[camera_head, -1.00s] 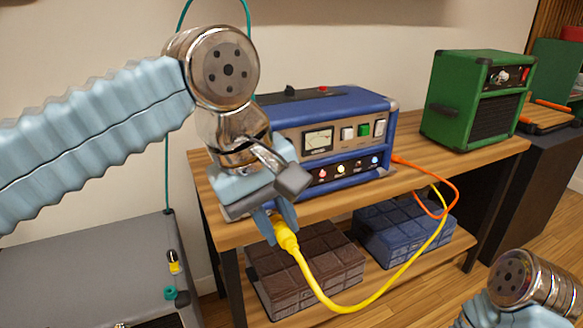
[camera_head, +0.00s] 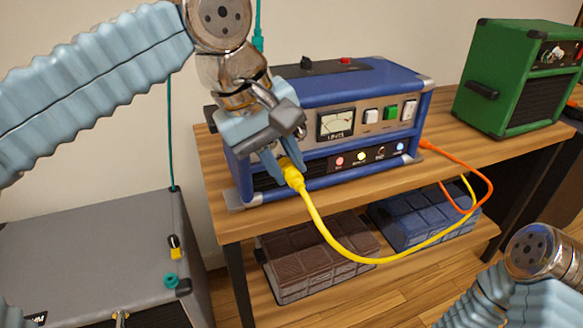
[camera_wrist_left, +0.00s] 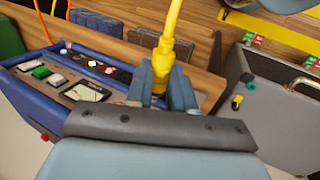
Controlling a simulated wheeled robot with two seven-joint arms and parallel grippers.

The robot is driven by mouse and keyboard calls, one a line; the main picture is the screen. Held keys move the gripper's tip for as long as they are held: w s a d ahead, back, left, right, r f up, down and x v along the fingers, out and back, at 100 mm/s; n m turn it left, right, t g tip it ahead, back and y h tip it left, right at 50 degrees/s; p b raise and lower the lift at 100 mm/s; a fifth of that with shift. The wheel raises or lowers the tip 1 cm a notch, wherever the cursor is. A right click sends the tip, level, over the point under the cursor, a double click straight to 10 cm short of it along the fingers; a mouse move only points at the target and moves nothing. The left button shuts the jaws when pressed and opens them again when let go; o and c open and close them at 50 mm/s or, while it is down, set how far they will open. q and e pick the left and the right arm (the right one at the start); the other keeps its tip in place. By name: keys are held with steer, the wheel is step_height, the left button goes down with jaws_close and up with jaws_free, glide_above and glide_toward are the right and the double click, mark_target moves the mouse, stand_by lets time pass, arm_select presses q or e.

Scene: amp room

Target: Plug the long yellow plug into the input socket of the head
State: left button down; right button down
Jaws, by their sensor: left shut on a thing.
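The long yellow plug (camera_head: 291,171) is held in my left gripper (camera_head: 280,164), which is shut on it. Its yellow cable hangs down from it and loops right toward the shelf. The left wrist view also shows the yellow plug (camera_wrist_left: 162,72) between the fingers (camera_wrist_left: 168,88). The head (camera_head: 330,125) is a blue amp with a meter, switches and a lower row of coloured sockets (camera_head: 370,155). The plug is in front of the left part of this panel; I cannot tell whether it touches. My right arm shows at the lower right; its gripper is out of view.
The head stands on a wooden table (camera_head: 225,190). An orange cable (camera_head: 470,182) runs from its right side. A green amp (camera_head: 518,80) stands to the right. Brown (camera_head: 320,262) and blue (camera_head: 410,222) boxes lie on the lower shelf. A grey cabinet (camera_head: 90,240) is at the left.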

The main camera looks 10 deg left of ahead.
arm_select(q)
steer(key=shift+w+a, duration=0.9)
steer(key=shift+w, duration=0.3)
steer(key=shift+w+a+p, duration=0.1)
steer(key=shift+w+p, duration=0.05)
steer(key=shift+p, duration=0.4)
steer(key=shift+w+a+p, duration=0.55)
steer(key=shift+w+p, duration=0.1)
steer(key=shift+w, duration=0.2)
stand_by(1.2)
steer(key=c, duration=0.9)
jaws_free()
step_height(320, 180, up, 13)
glide_above(280, 157)
steer(key=s+a, duration=0.1)
steer(key=a, duration=0.5)
steer(key=shift+f, duration=0.15)
